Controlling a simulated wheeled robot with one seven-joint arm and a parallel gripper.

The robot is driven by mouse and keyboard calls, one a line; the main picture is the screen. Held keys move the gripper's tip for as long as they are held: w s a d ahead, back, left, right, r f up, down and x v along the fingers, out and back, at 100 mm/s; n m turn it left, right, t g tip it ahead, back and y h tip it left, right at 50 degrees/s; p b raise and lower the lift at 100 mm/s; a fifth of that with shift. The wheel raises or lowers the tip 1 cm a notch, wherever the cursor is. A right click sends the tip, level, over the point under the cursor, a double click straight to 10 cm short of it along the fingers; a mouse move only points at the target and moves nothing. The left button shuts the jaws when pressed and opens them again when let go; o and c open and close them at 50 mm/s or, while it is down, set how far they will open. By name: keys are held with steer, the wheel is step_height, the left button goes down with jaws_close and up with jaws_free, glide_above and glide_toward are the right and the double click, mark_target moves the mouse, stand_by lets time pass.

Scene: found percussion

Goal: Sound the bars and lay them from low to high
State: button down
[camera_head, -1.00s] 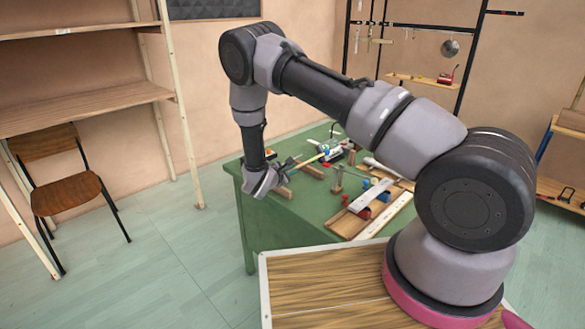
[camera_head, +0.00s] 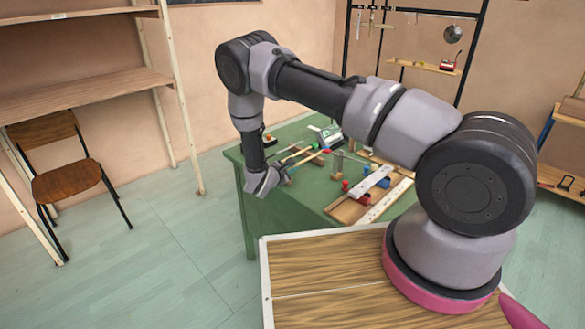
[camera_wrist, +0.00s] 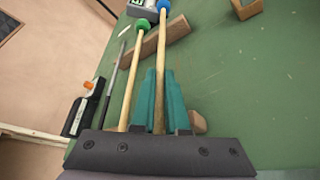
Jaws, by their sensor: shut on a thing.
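My gripper (camera_wrist: 161,76) is low over the green table's near left part, its teal fingers shut on the wooden stick of a blue-headed mallet (camera_wrist: 162,32). The blue head points away, at the top of the wrist view. A green-headed mallet (camera_wrist: 134,65) lies close beside it on the left. Both sticks cross a wooden block (camera_wrist: 165,42); I cannot tell whether the blue mallet touches it. In the head view, my gripper (camera_head: 284,172) is at the table's left end. A pale metal bar (camera_head: 370,182) rests across red and blue pieces to the right.
A wooden board (camera_head: 348,210) and a pale strip (camera_head: 388,200) lie near the bar. An upright metal piece (camera_head: 337,165) stands mid-table. A black item with an orange knob (camera_wrist: 80,112) and a dark rod (camera_wrist: 113,75) lie left of the mallets.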

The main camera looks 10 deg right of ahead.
steer(key=shift+f, duration=0.3)
steer(key=c, duration=0.8)
jaws_free()
steer(key=shift+c, duration=0.2)
steer(key=shift+s+f, duration=0.1)
steer(key=v, duration=1)
steer(key=shift+s+a+r, duration=0.2)
steer(key=shift+a+r, duration=0.05)
steer(key=shift+r, duration=0.1)
